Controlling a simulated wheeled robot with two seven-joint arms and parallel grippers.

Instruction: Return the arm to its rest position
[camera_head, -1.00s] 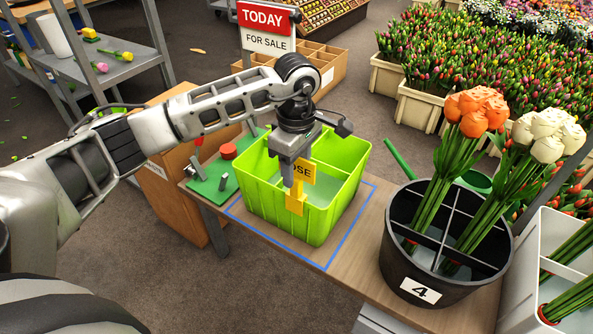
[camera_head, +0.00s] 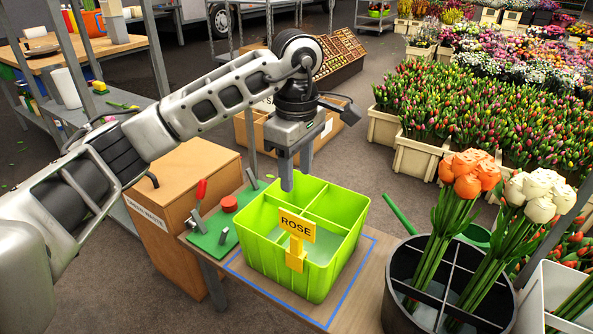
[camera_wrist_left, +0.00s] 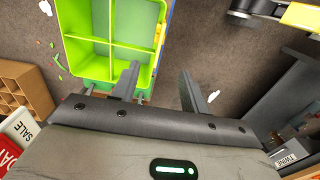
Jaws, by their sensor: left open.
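My left gripper (camera_head: 287,178) hangs above the far left part of the lime green crate (camera_head: 262,262), pointing down. It is open with nothing between its fingers, as the left wrist view (camera_wrist_left: 162,92) shows. The crate stands inside a blue outline on the table, and its compartments look empty. A yellow ROSE sign (camera_head: 296,230) is on the crate's near wall. The crate also shows in the left wrist view (camera_wrist_left: 85,70). My right gripper is not in view.
Shelves and flower crates are behind.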

